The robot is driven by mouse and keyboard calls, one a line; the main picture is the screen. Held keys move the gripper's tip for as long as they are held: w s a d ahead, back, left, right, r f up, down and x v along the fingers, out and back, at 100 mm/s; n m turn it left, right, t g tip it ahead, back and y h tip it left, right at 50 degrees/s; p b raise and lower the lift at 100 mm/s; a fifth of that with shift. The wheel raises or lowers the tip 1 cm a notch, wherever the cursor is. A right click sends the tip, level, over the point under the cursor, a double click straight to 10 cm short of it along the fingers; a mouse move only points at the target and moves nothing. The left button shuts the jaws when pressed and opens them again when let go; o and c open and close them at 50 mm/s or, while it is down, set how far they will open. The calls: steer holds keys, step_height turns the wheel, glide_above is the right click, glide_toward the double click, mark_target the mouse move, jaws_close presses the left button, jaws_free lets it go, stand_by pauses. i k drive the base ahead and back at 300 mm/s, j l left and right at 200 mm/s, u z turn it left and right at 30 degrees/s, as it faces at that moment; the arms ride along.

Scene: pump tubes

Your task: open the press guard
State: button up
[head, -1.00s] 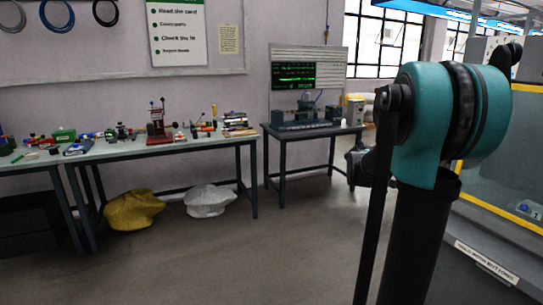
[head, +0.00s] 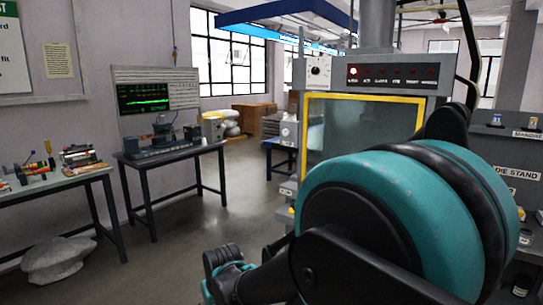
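The press (head: 390,78) stands right of centre in the head view. Its guard (head: 352,125) is a see-through panel in a yellow frame on the front, below the control strip. The guard looks closed. My own teal and black arm joint fills the lower right and hides the guard's lower right part. My gripper cannot be made out in this view.
A bench with a monitor (head: 145,97) stands left of the press. A longer bench (head: 60,181) with small items is at far left, a pale sack (head: 57,260) below it. A die stand (head: 508,172) is at right. The middle floor is clear.

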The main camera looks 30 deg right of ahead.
mark_target(422, 102)
steer(key=z, duration=1.6)
